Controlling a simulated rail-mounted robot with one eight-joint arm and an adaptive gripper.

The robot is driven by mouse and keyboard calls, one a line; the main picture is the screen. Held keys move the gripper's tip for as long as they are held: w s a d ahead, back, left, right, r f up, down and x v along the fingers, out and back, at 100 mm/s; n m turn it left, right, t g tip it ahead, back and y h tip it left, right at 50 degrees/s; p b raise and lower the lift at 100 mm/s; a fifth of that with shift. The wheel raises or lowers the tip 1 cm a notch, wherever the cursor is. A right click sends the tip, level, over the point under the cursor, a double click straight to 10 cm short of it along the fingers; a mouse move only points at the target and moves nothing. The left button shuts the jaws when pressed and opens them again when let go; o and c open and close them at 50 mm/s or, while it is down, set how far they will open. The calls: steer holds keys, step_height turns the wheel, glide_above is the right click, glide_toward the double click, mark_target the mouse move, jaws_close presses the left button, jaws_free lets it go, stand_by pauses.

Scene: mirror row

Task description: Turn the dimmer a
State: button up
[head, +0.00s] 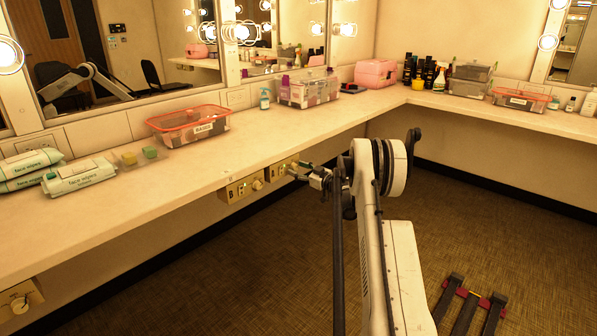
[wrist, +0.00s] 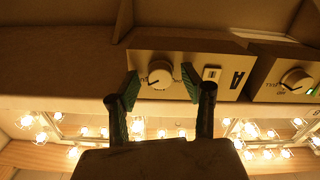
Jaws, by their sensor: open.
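In the head view the box (head: 279,171) is partly hidden by my gripper (head: 304,173). In the wrist view my gripper (wrist: 161,84) is open, its green-padded fingertips on either side of the knob. A gap shows between each finger and the knob. I cannot tell how deep the fingers reach over it.
The dimmer B box (head: 240,188) sits close beside A; its knob (wrist: 297,79) shows in the wrist view. Another dimmer (head: 20,303) is at the lower left. The counter (head: 235,150) overhangs the boxes. The floor (head: 290,260) in front is clear.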

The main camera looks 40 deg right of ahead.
steer(key=shift+c, duration=0.2)
jaws_close()
steer(key=shift+n, duration=0.4)
steer(key=n, duration=0.4)
steer(key=shift+n, duration=0.3)
steer(key=n, duration=0.5)
steer(key=shift+b, duration=0.3)
steer(key=n, duration=0.6)
steer(key=shift+n, duration=0.3)
steer(key=n, duration=0.6)
steer(key=shift+r+n, duration=0.1)
steer(key=shift+n, duration=0.3)
